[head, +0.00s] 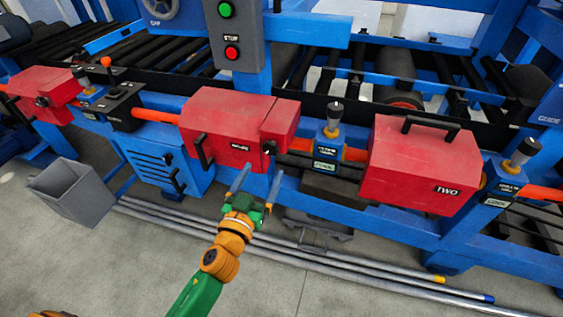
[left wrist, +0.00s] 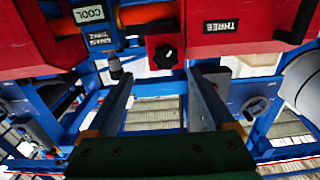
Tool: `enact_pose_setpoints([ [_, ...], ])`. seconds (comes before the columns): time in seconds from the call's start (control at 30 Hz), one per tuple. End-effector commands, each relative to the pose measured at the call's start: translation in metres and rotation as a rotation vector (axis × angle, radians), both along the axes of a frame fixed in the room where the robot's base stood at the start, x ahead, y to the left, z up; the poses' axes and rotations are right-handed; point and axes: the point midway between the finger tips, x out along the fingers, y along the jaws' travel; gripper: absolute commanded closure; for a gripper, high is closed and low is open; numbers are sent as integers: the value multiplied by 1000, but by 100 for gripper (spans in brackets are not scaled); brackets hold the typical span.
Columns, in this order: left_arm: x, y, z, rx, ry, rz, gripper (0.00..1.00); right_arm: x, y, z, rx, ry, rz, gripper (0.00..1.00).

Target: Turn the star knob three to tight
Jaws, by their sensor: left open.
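The star knob (head: 268,148) of box three is a small dark knob on the front of the red middle box (head: 225,112), near its right end. In the left wrist view the knob (left wrist: 163,55) shows as a black lobed shape beside the THREE label (left wrist: 222,27). My left gripper (head: 257,182) is open and empty, just below and in front of the knob. In the left wrist view its two fingers (left wrist: 160,78) point toward the knob, which appears between and beyond their tips, apart from them. My right gripper is not in view.
Red box TWO (head: 420,165) stands to the right, another red box (head: 45,92) to the left. A valve with a dark handle (head: 333,125) stands between the middle box and TWO. A grey bin (head: 72,192) and long metal pipes (head: 345,262) are on the floor.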

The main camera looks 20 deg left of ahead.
Motion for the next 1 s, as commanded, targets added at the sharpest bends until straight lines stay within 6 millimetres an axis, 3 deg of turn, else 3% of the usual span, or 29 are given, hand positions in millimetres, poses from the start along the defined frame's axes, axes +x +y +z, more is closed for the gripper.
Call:
enact_pose_setpoints([
  [0.4, 66, -2, 1, 2, -4, 0, 13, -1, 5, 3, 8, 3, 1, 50],
  [0.7, 70, -2, 1, 1, -2, 0, 13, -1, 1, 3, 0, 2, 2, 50],
  [1.0, 70, -2, 1, 1, -2, 0, 94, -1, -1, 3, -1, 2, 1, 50],
])
